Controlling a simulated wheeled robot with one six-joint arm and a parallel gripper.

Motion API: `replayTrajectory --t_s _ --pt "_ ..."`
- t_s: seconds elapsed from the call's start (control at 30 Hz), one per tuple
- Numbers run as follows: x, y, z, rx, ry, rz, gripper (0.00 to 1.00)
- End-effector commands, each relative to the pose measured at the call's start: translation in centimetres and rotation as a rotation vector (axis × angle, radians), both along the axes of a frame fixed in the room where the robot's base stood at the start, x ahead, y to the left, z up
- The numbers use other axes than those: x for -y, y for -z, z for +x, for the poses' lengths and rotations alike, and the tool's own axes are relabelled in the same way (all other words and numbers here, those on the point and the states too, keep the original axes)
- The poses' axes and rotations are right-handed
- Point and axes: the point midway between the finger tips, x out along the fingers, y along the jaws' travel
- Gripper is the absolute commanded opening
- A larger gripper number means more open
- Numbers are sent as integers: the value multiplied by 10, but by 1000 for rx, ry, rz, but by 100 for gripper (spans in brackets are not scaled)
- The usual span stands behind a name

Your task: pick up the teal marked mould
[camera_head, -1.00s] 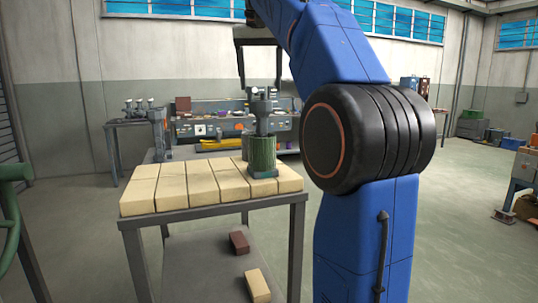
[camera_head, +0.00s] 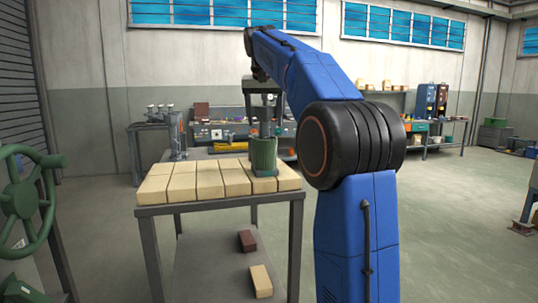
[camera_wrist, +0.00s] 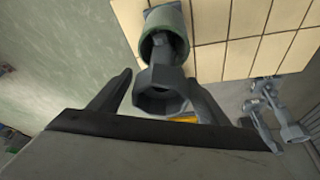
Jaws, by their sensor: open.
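The mould (camera_head: 263,154) is a green ribbed cylinder on a blue-grey base, standing upright near the right end of the pale brick top. In the wrist view its green rim (camera_wrist: 172,38) and a grey stem with a wide hollow end (camera_wrist: 160,82) show. My gripper (camera_head: 264,116) is directly above the mould in the head view, its fingers pointing down. In the wrist view my gripper (camera_wrist: 160,78) is open, with one finger on each side of the grey stem end. I cannot tell whether the fingers touch it. The gripper hides most of the stem in the head view.
The pale brick top (camera_head: 190,182) rests on a metal table with loose bricks (camera_head: 260,281) on its lower shelf. A green handwheel (camera_head: 22,199) stands at left. A cluttered workbench (camera_head: 225,135) is behind. Floor to the right is open.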

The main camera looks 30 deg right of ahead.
Motion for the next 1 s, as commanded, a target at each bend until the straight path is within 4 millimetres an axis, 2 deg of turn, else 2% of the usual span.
replayTrajectory --t_s 0.23,0.27,0.5,0.53,0.57,0.87,1.0 --pt "1 4 5 2 1 -1 70" --pt "1 4 5 1 1 0 68" --pt "1 4 4 1 1 0 10" --pt "1 4 4 1 1 0 3" --pt "1 4 4 1 1 0 0" --pt "1 1 4 2 1 -1 0" --pt "1 -10 5 3 1 -1 0"
